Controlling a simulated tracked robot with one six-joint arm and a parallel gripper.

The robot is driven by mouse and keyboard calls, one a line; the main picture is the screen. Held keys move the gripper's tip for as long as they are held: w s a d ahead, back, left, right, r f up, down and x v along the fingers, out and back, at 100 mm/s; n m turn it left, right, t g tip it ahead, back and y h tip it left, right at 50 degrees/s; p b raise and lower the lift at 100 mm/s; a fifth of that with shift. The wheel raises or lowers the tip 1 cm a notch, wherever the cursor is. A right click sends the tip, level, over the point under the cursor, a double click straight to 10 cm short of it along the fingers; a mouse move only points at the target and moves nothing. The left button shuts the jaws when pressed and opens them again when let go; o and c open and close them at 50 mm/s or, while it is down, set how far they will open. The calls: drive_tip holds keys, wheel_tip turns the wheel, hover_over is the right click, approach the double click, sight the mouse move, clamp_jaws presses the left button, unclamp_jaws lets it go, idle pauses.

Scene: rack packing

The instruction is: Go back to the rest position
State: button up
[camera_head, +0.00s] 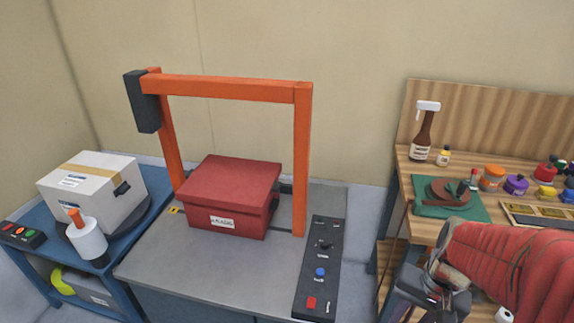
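My arm, in a red sleeve, reaches in from the right edge of the head view. My gripper (428,292) is dark grey and sits low at the lower right, in front of the wooden workbench (408,190) and right of the control panel. Its fingers are small and partly cut off or hidden, so I cannot tell whether they are open or shut. I see no object clearly held in it.
A red lidded box (232,190) stands on the grey table (180,262) under an orange frame (225,88). A black control panel (320,262) lies at its right. A white box (92,190) and a white bottle (86,238) stand on the blue cart (28,252). Bottles and jars crowd the workbench.

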drive_tip(key=a+r+n+t+h, duration=0.1)
drive_tip(key=a+r+n+t, duration=0.4)
drive_tip(key=a+r, duration=0.6)
wheel_tip(320, 180, up, 4)
drive_tip(key=shift+w+a+f+n, duration=0.15)
drive_tip(key=shift+w+f+n, duration=0.15)
drive_tip(key=shift+n, duration=0.6)
idle(1.0)
